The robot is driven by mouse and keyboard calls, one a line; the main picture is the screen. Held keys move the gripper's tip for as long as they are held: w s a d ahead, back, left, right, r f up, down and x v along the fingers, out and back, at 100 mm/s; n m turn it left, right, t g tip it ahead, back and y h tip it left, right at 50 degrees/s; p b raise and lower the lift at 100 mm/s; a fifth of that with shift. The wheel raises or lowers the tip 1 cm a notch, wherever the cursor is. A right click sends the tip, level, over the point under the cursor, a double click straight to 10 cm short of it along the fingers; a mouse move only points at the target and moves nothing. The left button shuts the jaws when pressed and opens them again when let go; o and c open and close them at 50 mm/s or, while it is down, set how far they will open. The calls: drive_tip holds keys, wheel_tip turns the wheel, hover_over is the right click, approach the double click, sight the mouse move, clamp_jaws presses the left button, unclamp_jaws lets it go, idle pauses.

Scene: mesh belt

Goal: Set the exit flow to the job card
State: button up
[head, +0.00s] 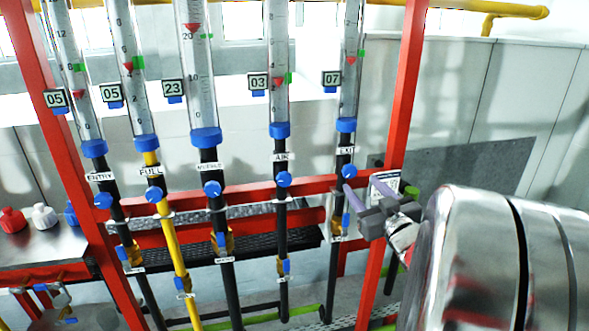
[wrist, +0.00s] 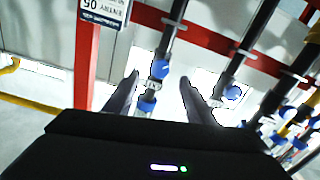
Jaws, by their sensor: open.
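The exit flow tube (head: 350,75) is the rightmost one, with tag 07 (head: 332,79). Its red float (head: 351,60) sits slightly below the green mark (head: 361,53). Its blue knob (head: 349,171) is on the black pipe under the EXIT label (head: 346,150). My gripper (head: 362,187) is open beside this pipe, at its right. In the wrist view, a blue knob (wrist: 160,68) shows between the open fingers (wrist: 158,80), beyond the tips; contact is not visible. The job card (head: 385,183) is on the right red post, partly behind my gripper; its upside-down ENTRY 05 line (wrist: 103,7) shows in the wrist view.
Several other flow tubes with blue knobs stand to the left, including the air pipe's knob (head: 284,179). A red crossbar (head: 250,192) runs behind the pipes, and a red post (head: 402,90) stands close right. Coloured bottles (head: 43,215) stand on a bench at far left.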

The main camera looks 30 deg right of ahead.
sight(351, 174)
drive_tip(key=x, duration=0.7)
drive_tip(key=shift+c, duration=0.4)
drive_tip(key=c, duration=1)
drive_tip(key=shift+o, duration=0.2)
drive_tip(key=shift+m, duration=2.4)
drive_tip(key=o, duration=1)
